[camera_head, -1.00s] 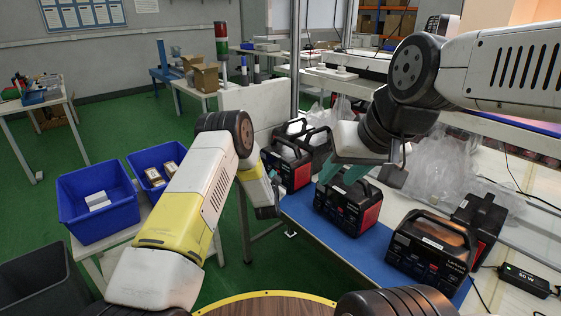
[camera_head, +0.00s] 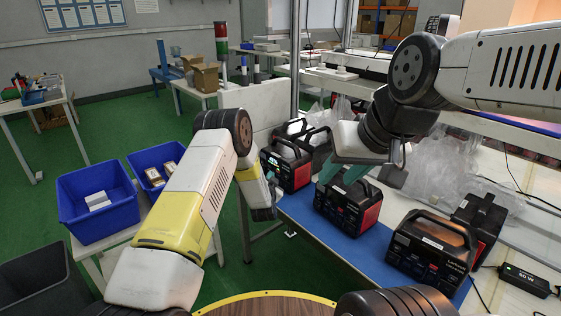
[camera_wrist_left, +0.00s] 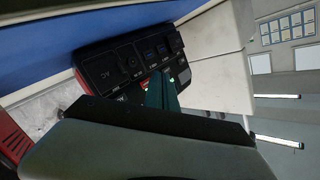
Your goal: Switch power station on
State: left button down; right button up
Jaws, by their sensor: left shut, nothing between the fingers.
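Several black and red power stations stand along the blue mat (camera_head: 312,222). The far-left power station (camera_head: 290,170) is at my left gripper (camera_head: 270,183), which is shut and empty. In the left wrist view, the teal fingertips (camera_wrist_left: 160,92) are close against its front panel (camera_wrist_left: 130,62), among sockets and buttons; whether they touch is unclear. A small pale green light (camera_head: 272,160) shows on its front in the head view. My right gripper (camera_head: 343,172) hangs by the middle power station (camera_head: 350,207), its teal fingers apart. Another power station (camera_head: 432,250) stands nearer.
Blue bins (camera_head: 97,203) with small boxes stand on a table at the left. Clear plastic bags (camera_head: 440,170) and a black power adapter (camera_head: 524,280) lie on the right of the bench. The green floor between is open.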

pick_arm(q)
jog(key=shift+a, duration=0.1)
jog(key=s+a, duration=0.3)
jog(key=a, duration=0.1)
jog(key=shift+s+a, duration=0.3)
jog(key=shift+s, duration=0.05)
dwell(0.4)
